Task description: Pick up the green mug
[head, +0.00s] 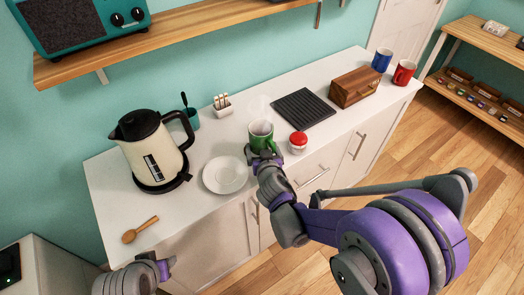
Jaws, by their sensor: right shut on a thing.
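The green mug (262,130) is at the middle of the white counter, near its front edge, beside the white saucer. My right gripper (262,152) is at the mug's near side and shut on it; the fingertips are partly hidden by the wrist. I cannot tell whether the mug is touching the counter. My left gripper (166,268) is low at the bottom left, in front of the counter and away from the mug. Its fingers are too small and turned away to tell if they are open.
The saucer (225,175) lies left of the mug, and a red-lidded jar (298,142) stands close on its right. A kettle (152,150) and wooden spoon (140,230) are at the left. A black rack (303,108), wooden box (354,87), blue mug (382,60) and red mug (404,72) stand right.

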